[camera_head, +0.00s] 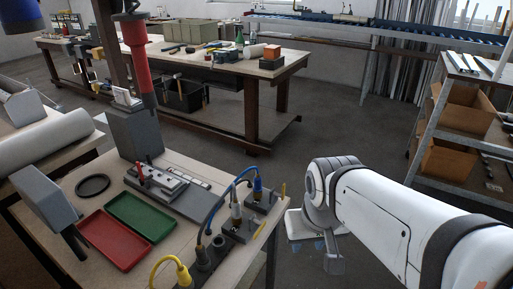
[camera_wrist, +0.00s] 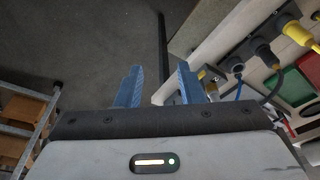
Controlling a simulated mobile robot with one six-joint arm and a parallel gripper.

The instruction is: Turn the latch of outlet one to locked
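A row of dark outlet blocks (camera_head: 226,243) stands along the right edge of the near bench, with plugs and cables. A blue plug (camera_head: 258,188) is at the far end, a grey plug (camera_head: 236,208) is nearer, and a yellow cable (camera_head: 168,262) is nearest. Small yellow levers stand beside the blocks; I cannot tell which outlet is one or how its latch is turned. In the wrist view the outlets (camera_wrist: 254,42) lie at the upper right. My gripper (camera_wrist: 158,82) is open and empty, its blue fingers apart over the floor, off the bench's right side.
A red tray (camera_head: 108,240), a green tray (camera_head: 143,215) and a black ring (camera_head: 92,185) lie on the bench. A shelf rack (camera_head: 462,130) with cardboard boxes stands right.

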